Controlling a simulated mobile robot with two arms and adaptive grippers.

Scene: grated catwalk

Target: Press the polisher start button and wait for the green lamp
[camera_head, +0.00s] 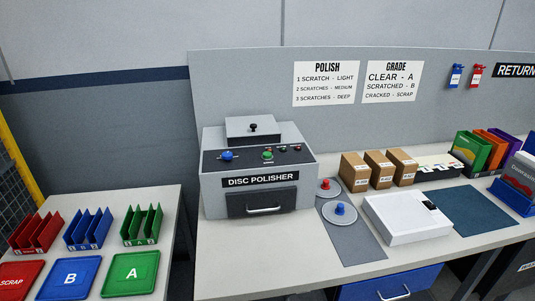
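The grey disc polisher (214,190) stands on the workbench, slightly left of the picture's middle. Its dark sloped panel carries a blue knob (227,156) at the left and a round green button (268,155) in the middle. Small indicators (297,148) sit at the panel's right; they are too small to tell whether any is lit green. The front drawer (240,206) with a silver handle appears shut. Neither of my grippers is in view, and nothing touches the polisher.
Right of the polisher are two discs with red and blue knobs (340,209) on a grey mat (357,248), cardboard boxes (380,172), and a white device (400,222). A side table (170,215) at left holds coloured racks and trays. The bench front before the polisher (250,250) is clear.

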